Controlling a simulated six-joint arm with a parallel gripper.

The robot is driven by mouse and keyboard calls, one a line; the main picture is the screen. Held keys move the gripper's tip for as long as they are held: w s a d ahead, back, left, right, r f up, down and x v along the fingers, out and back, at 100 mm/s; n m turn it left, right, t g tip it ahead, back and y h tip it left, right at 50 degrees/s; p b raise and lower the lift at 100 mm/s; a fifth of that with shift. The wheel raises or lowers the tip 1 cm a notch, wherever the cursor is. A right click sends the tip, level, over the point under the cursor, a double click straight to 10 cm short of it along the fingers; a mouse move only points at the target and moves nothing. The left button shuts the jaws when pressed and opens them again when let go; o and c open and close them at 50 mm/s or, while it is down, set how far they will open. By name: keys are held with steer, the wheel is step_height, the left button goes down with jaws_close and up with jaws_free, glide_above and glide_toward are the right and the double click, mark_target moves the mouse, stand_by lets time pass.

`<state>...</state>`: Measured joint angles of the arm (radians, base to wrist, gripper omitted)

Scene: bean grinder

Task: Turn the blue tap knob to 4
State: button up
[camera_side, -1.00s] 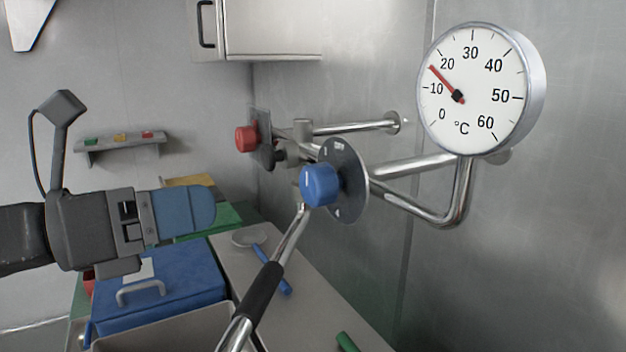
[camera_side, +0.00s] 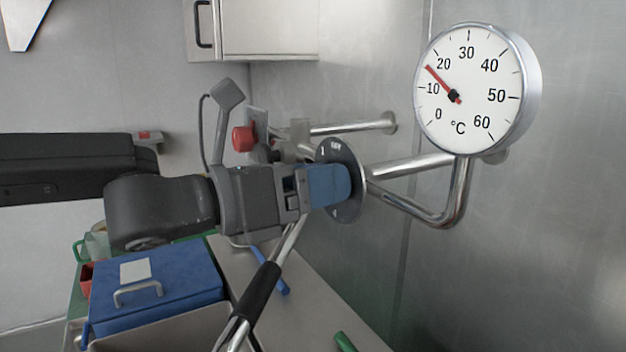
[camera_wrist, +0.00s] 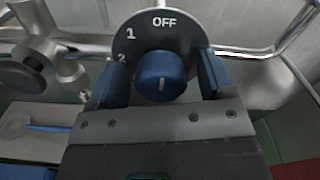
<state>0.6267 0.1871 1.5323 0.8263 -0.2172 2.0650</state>
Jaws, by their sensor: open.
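The blue tap knob (camera_wrist: 160,70) sits between my gripper's two blue fingers in the wrist view, with a gap on each side. My gripper (camera_wrist: 158,85) is open around it. A light line on the knob's face points down, away from OFF. The dark dial plate (camera_wrist: 195,32) behind it shows OFF at top, then 1 and 2 on the left; its lower part is hidden. In the side view my gripper (camera_side: 328,186) reaches the dial plate (camera_side: 352,165), and its fingers hide the knob.
A red knob (camera_side: 243,139) is left of the dial plate. A round thermometer (camera_side: 470,75) reads a little under 20. Steel pipes (camera_side: 410,168) run beside the dial. A black-handled lever (camera_side: 257,290) stands below, and a blue box (camera_side: 160,285) lies lower left.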

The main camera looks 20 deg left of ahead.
steer(key=shift+w+d, duration=0.15)
steer(key=c, duration=0.9)
